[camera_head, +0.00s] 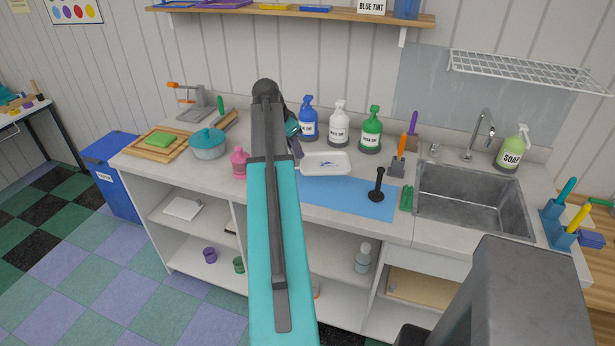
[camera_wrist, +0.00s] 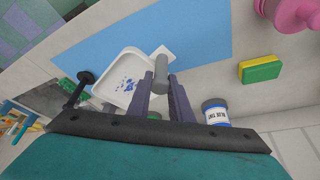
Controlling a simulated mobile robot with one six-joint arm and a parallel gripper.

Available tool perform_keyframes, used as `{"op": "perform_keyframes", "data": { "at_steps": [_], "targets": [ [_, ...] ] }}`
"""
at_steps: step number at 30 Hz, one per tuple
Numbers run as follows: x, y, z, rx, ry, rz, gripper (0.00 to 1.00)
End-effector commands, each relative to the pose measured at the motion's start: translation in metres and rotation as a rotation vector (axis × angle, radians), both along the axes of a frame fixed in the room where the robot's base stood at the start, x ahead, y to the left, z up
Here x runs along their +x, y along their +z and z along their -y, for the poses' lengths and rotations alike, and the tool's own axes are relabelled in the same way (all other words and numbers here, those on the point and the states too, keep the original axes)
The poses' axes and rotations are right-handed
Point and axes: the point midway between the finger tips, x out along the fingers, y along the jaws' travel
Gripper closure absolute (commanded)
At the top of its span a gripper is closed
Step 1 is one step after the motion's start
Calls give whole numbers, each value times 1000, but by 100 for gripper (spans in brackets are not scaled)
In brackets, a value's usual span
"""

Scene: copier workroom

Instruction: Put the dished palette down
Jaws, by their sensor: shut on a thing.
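The dished palette (camera_head: 325,163) is a shallow white tray with blue paint marks in it. It appears over the back edge of the blue mat (camera_head: 345,195), and I cannot tell whether it touches the surface. In the wrist view the palette (camera_wrist: 120,82) shows beside my fingers, with a grey cylindrical grip (camera_wrist: 161,64) at its near side. My gripper (camera_wrist: 164,88) is shut on this grip. In the head view my gripper (camera_head: 296,147) is mostly hidden behind my arm.
A black upright stamp (camera_head: 376,185) stands on the mat's right part. Spray bottles (camera_head: 339,124) line the wall behind. The sink (camera_head: 473,197) is at right. The mat's front middle is clear.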

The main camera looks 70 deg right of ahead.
Motion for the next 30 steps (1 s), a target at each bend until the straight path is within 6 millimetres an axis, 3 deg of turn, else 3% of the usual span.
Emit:
{"op": "perform_keyframes", "data": {
  "at_steps": [13, 30],
  "targets": [
    [0, -47, -1, 0, 1, 0, 100],
    [0, -56, -1, 1, 1, -1, 100]
  ]
}}
